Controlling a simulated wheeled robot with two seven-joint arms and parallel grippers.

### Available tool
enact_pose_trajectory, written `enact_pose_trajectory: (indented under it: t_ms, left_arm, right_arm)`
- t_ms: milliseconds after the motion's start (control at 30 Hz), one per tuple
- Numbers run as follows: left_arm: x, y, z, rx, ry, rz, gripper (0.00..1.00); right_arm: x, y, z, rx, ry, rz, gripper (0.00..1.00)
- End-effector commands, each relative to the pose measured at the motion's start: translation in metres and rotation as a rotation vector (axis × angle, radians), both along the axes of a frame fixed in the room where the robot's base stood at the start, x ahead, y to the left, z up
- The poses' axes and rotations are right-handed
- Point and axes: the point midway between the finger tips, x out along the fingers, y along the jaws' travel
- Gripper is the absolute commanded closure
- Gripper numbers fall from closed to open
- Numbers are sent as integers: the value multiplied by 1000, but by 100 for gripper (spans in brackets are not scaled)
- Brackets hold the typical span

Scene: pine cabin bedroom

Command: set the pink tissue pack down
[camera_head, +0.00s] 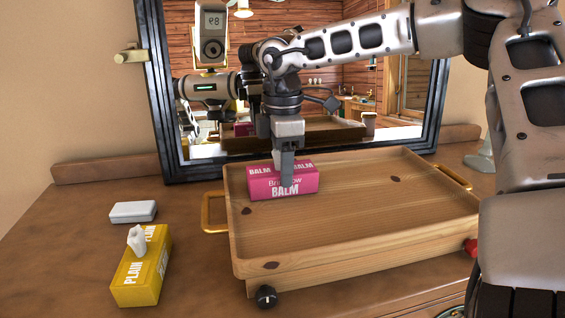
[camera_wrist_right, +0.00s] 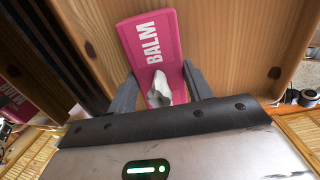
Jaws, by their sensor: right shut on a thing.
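The pink tissue pack (camera_head: 262,186), marked BALM, is at the left back part of the wooden tray (camera_head: 350,225). My right gripper (camera_head: 287,172) is over it from above, with a finger down its near side. In the right wrist view the pack (camera_wrist_right: 150,45) sits between the two fingers (camera_wrist_right: 160,88), and a white tissue sticks out of its top. The pack looks level and low over the tray floor; I cannot tell whether its underside touches. My left gripper is not in view.
A yellow tissue box (camera_head: 142,270) marked PLAIN and a small white box (camera_head: 132,211) stand on the dresser left of the tray. A black-framed mirror (camera_head: 160,100) rises behind the tray. The tray's middle and right are bare.

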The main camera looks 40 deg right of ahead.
Motion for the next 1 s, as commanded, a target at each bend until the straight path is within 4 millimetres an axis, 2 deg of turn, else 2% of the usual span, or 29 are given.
enact_pose_trajectory:
  t_ms: [167,200,233,267,533,667,767,1000]
  left_arm:
    - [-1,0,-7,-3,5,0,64]
    - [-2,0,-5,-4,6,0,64]
    - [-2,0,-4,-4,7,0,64]
    - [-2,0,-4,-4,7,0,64]
    - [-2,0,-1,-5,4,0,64]
    - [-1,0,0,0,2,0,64]
    - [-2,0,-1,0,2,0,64]
    - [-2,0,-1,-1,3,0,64]
  right_arm:
    - [0,0,-4,-1,0,0,75]
    - [0,0,-2,-1,0,0,39]
    - [0,0,-2,-1,0,0,30]
    - [0,0,-2,-1,0,0,28]
    - [0,0,-1,0,0,0,28]
    - [1,0,7,-1,-3,-1,28]
    - [1,0,24,-2,-4,0,28]
    - [1,0,78,-4,-3,-1,28]
